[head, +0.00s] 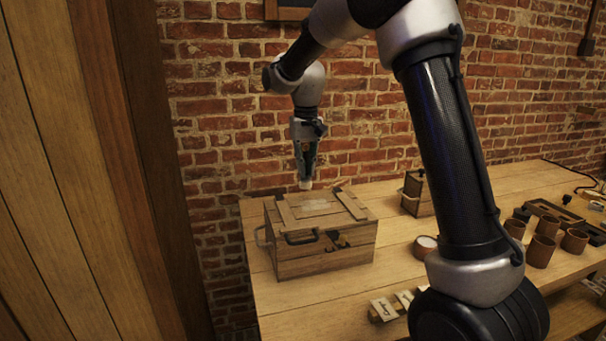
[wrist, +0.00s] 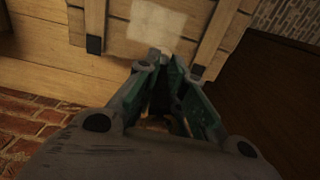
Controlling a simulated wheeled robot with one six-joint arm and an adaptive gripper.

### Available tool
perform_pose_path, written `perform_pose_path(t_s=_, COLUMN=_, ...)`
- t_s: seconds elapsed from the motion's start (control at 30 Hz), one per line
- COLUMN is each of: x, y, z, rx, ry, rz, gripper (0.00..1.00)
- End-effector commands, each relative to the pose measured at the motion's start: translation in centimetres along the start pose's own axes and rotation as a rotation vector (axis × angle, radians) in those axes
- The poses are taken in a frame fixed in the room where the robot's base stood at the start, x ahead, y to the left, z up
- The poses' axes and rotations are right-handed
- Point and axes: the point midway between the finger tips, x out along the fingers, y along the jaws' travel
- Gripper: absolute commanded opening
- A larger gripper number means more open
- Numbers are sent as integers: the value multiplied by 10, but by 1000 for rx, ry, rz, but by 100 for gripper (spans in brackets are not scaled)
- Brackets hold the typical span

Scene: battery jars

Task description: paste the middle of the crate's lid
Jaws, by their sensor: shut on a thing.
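The wooden crate (head: 325,251) stands shut on the near left of the bench, with a dark handle and latch on its front. Its lid (head: 284,212) has two raised battens, and a paler patch (head: 314,205) lies between them; the patch also shows in the wrist view (wrist: 158,20). My gripper (head: 305,168) points down above the back of the lid. It is shut on a brush, mostly hidden by the fingers; its pale tip (head: 305,184) shows below them. In the wrist view the brush tip (wrist: 164,52) appears just beside the patch's edge; contact is unclear.
A round pot with pale contents (head: 425,242) stands right of the crate. A small wooden box (head: 414,195) is behind it. Several brown jars (head: 541,250) and a dark tray stand further right. A brick wall (head: 230,130) rises behind.

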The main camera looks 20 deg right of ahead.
Motion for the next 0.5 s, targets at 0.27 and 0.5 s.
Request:
perform_pose_path(t_s=0.27, x=-26, y=6, z=6, rx=2, ry=2, rz=0, gripper=0)
perform_pose_path(t_s=0.5, x=-36, y=9, z=10, rx=2, ry=0, rz=0, gripper=0)
